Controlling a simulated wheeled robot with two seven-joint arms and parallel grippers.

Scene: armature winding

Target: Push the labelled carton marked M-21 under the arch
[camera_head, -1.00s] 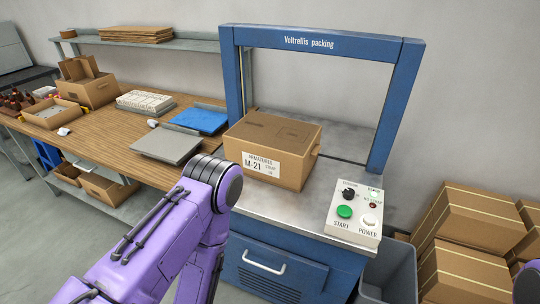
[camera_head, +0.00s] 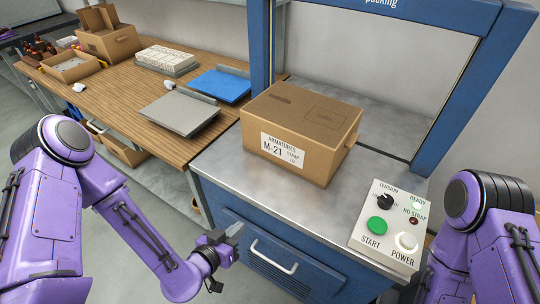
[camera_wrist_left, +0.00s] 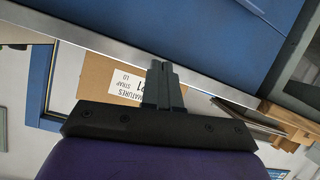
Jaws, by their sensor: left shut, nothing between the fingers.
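The brown carton (camera_head: 318,170), labelled M-21, sits upright on the steel top of the packing machine (camera_head: 280,208). It stands at the front of the blue arch (camera_head: 453,115) and hides the foot of its left post. I cannot tell whether its back edge is under the arch. My left gripper (camera_head: 235,232) is shut and empty, in front of the machine's front edge, apart from the carton.
A control box (camera_head: 391,229) with a green start button stands right of the carton. A wooden bench (camera_head: 120,95) at the left holds a grey plate (camera_head: 181,112), a blue plate (camera_head: 220,86) and an open carton (camera_head: 109,42). The steel surface behind the carton is clear.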

